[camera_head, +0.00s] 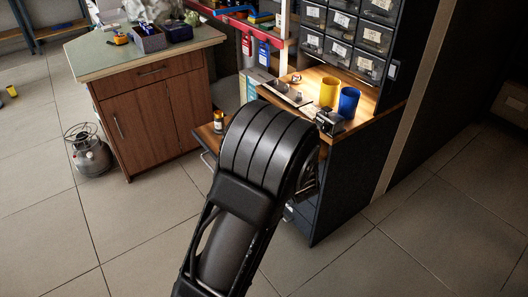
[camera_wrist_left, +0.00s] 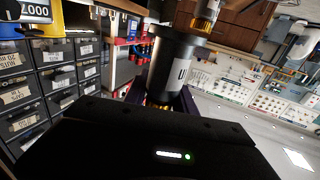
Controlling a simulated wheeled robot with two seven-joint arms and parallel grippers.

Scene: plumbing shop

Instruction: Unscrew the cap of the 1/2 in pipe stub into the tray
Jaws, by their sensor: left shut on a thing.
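A black cylinder with a wide rim and a white label with a "U" (camera_wrist_left: 172,68), apparently the pipe stub, stands out ahead of my left gripper (camera_wrist_left: 158,100) in the left wrist view. Gold-coloured metal, apparently its cap, shows at its near end between the purple fingers, which are shut on it. In the head view my arm hides the stub and fingers. A flat grey tray (camera_head: 287,93) with small pieces lies on the wooden counter. A small dark labelled piece with an orange-gold top (camera_head: 219,122) stands on a low wooden shelf left of my arm. My right gripper is out of view.
A small dark vise-like device (camera_head: 330,122) sits at the counter's front edge, with a yellow cup (camera_head: 328,92) and blue cup (camera_head: 348,102) behind it. Parts drawers (camera_head: 350,30) rise behind. A wooden cabinet (camera_head: 150,110) stands left. The floor at right is clear.

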